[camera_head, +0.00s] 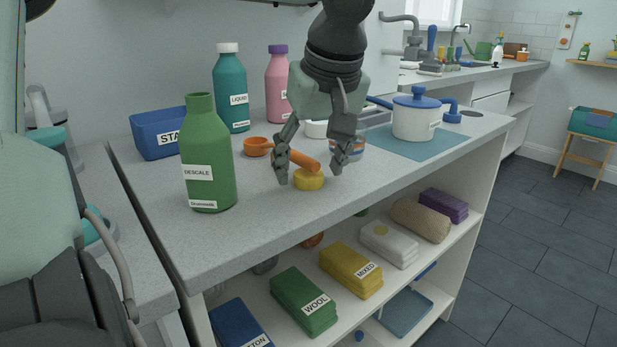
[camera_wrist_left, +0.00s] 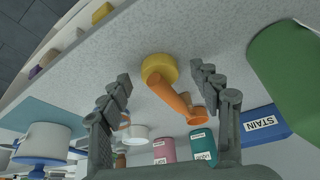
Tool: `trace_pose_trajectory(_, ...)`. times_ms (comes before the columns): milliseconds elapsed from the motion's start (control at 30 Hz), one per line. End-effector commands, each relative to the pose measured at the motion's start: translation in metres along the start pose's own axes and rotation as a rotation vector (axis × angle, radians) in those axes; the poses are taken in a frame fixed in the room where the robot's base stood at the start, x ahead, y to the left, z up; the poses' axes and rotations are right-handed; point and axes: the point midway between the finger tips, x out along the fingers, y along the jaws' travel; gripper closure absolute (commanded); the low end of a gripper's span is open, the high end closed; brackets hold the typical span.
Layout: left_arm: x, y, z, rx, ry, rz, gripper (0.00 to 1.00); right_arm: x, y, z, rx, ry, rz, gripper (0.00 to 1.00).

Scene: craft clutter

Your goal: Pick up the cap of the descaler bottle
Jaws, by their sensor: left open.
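The green descaler bottle (camera_head: 208,140) stands upright near the left front of the counter, with a bare green neck. It shows partly in the left wrist view (camera_wrist_left: 290,70). A small round yellow cap (camera_head: 308,181) lies on the counter to its right, also seen in the left wrist view (camera_wrist_left: 158,66). The handle of an orange scoop (camera_head: 257,146) reaches over or against the cap; I cannot tell if they touch. My left gripper (camera_head: 309,171) points down, open and empty, with its fingers on either side of the cap in the left wrist view (camera_wrist_left: 160,74). My right gripper is not in view.
A blue STAIN bin (camera_head: 158,135), a teal bottle (camera_head: 231,90) and a pink bottle (camera_head: 277,88) stand behind. A white pot (camera_head: 414,122) with a blue lid sits on a teal mat (camera_head: 440,146) to the right. The counter's front edge is close to the cap.

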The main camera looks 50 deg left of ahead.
Motion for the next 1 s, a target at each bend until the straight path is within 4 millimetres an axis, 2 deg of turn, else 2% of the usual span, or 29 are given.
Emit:
trace_pose_trajectory(100,0.0064,0.0000,0.0001,-0.001,0.000,0.001,0.36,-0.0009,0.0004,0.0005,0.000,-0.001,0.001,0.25)
trace_pose_trajectory(300,0.0064,0.0001,-0.0001,-0.001,0.000,0.001,0.36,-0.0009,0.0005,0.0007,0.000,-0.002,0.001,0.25)
trace_pose_trajectory(600,0.0061,0.0001,-0.0001,-0.001,0.000,0.001,0.74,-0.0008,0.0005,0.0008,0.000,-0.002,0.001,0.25)
trace_pose_trajectory(1000,0.0028,0.0004,-0.0015,0.000,0.002,0.001,0.74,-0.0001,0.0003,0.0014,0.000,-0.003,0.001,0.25)
